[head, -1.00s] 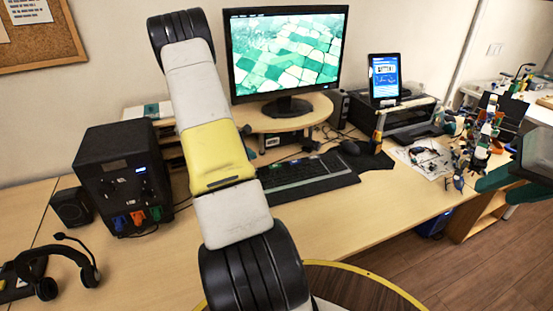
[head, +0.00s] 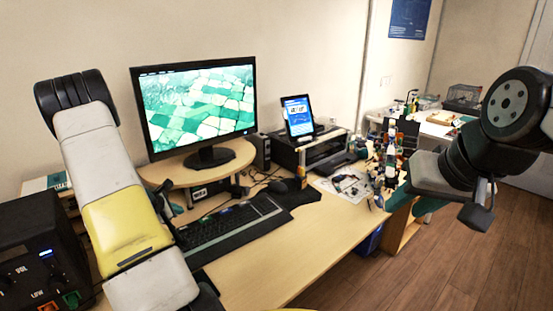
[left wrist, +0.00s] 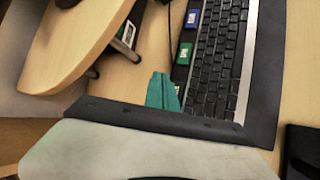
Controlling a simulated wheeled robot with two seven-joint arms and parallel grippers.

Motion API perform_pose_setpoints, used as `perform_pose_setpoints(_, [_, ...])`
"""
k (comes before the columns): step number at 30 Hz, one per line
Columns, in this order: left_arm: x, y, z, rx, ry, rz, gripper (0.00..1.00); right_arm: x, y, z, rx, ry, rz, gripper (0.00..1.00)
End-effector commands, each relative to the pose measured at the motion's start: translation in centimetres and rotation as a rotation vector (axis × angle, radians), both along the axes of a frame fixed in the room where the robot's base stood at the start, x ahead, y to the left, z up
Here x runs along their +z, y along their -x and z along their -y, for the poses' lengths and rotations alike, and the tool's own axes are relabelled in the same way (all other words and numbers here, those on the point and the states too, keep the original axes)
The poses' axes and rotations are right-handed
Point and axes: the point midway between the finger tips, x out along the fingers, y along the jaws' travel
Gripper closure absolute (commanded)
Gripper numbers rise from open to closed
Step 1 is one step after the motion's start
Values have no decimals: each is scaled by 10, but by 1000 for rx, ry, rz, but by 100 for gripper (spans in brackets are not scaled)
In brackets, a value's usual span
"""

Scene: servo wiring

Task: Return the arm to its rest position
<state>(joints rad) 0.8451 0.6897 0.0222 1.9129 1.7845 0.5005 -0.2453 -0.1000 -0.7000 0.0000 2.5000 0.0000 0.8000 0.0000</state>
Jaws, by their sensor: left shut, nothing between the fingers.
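My left arm (head: 123,230), white with a yellow band, rises from the bottom left in the head view and covers part of the desk. In the left wrist view, the teal fingers of my left gripper (left wrist: 162,92) are together and empty, seen above the desk beside the keyboard. My right gripper (head: 416,199) is at the right in the head view, its two teal fingers apart with nothing seen between them. It hangs in front of the desk's right end.
The desk holds a monitor (head: 197,106), a keyboard (head: 235,228), a tablet (head: 298,116) and a black power box (head: 40,250) at the left. Small parts and tools (head: 388,165) crowd its right end. The wooden floor (head: 450,265) at the right is clear.

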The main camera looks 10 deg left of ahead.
Motion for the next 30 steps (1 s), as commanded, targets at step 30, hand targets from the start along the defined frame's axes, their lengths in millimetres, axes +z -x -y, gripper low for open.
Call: perform_pose_setpoints(30, [290, 132, 354, -1444, -809, 187, 100, 0, 0, 0, 0, 0, 0, 64])
